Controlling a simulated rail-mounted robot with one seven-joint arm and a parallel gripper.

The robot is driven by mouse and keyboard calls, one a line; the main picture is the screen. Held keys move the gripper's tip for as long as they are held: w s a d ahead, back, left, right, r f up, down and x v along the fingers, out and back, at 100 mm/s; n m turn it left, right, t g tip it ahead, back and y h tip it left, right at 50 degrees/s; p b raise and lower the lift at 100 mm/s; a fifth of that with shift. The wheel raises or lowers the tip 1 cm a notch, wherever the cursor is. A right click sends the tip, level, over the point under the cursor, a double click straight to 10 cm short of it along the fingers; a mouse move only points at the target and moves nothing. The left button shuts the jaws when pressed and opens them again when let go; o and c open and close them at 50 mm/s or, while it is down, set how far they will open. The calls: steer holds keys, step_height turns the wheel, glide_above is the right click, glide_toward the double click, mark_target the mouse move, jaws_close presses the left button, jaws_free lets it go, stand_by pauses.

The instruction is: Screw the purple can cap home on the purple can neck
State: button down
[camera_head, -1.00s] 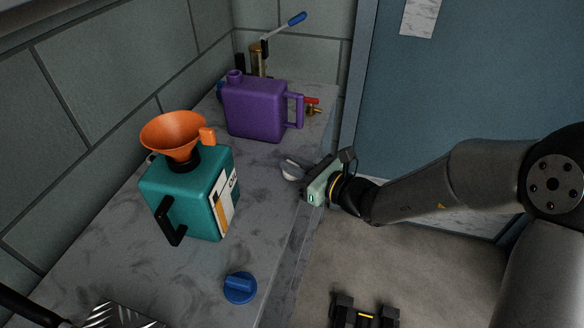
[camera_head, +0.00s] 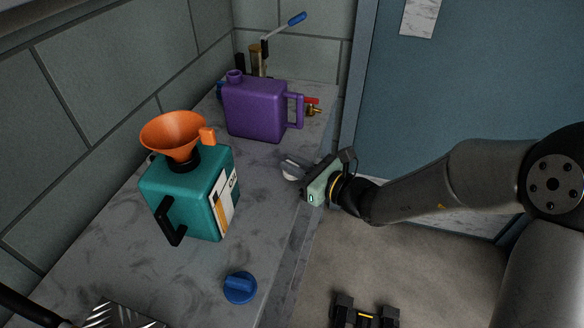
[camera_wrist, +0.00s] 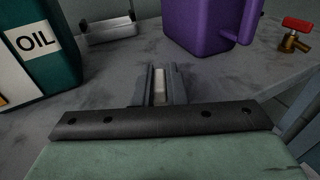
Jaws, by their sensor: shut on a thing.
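The purple can (camera_head: 258,110) stands upright at the back of the bench, its neck (camera_head: 235,76) at top left with no cap on it. Its lower part shows in the wrist view (camera_wrist: 200,28). A pale grey cap (camera_head: 289,175) is low at the bench's right edge, in front of the can. My gripper (camera_head: 297,166) reaches in from the right, its fingers closed on the cap's raised grip. In the wrist view a pale bar (camera_wrist: 160,88) sits between the two fingers. The cap's round body is hidden there. I cannot tell whether it touches the bench.
A teal oil can (camera_head: 190,195) with an orange funnel (camera_head: 172,137) stands front left of the purple can. A blue cap (camera_head: 240,288) lies at the front. A red-handled brass valve (camera_wrist: 294,36) is right of the purple can. The bench middle is clear.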

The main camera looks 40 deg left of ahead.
steer(key=shift+r+p, duration=1.95)
steer(key=shift+r, duration=0.8)
